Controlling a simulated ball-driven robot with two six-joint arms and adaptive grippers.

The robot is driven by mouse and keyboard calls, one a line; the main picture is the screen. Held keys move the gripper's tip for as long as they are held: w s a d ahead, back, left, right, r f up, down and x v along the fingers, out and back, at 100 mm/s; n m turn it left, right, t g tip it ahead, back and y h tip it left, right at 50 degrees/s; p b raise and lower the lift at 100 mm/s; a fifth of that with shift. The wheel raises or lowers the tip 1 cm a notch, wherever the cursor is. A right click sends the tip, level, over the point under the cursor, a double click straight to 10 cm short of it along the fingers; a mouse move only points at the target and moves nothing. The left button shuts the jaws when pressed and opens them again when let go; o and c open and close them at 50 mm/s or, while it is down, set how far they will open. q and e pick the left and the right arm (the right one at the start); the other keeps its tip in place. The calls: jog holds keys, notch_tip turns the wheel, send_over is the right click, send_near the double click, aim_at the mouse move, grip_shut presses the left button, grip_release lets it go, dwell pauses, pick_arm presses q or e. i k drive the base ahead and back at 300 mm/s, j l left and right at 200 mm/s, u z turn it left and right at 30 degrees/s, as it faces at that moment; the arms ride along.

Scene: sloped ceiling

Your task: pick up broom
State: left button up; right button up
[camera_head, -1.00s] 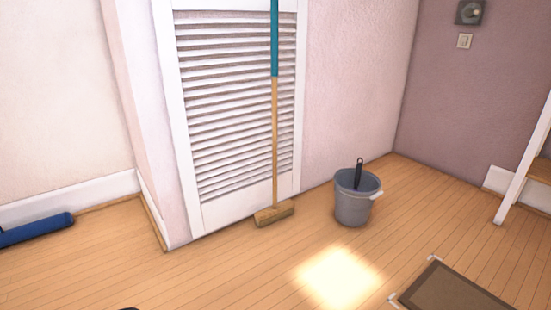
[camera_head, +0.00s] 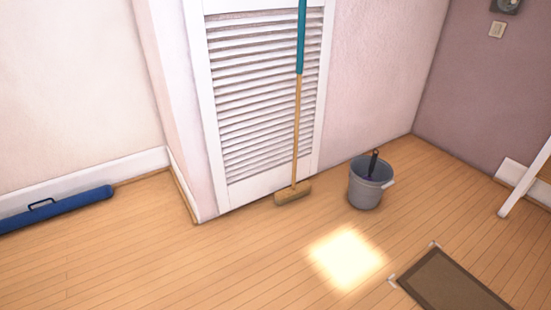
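The broom (camera_head: 297,110) stands upright in the head view, leaning against a white louvered door (camera_head: 262,100). Its handle is teal at the top and bare wood below. Its wooden head (camera_head: 293,195) rests on the floor at the foot of the door. The top end of the handle is cut off by the picture's upper edge. Neither of my grippers shows in the view.
A grey bucket (camera_head: 366,192) with a dark-handled thing in it stands right of the broom. A blue rolled bag (camera_head: 60,210) lies along the left wall. A brown framed panel (camera_head: 452,285) lies at lower right. A white leg (camera_head: 526,180) stands far right. Floor in front is clear.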

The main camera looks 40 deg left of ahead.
aim_at(285, 195)
jog(key=i+j+u, duration=0.2)
jog(key=u, duration=0.3)
jog(key=i+j+u, duration=0.25)
jog(key=u, duration=0.2)
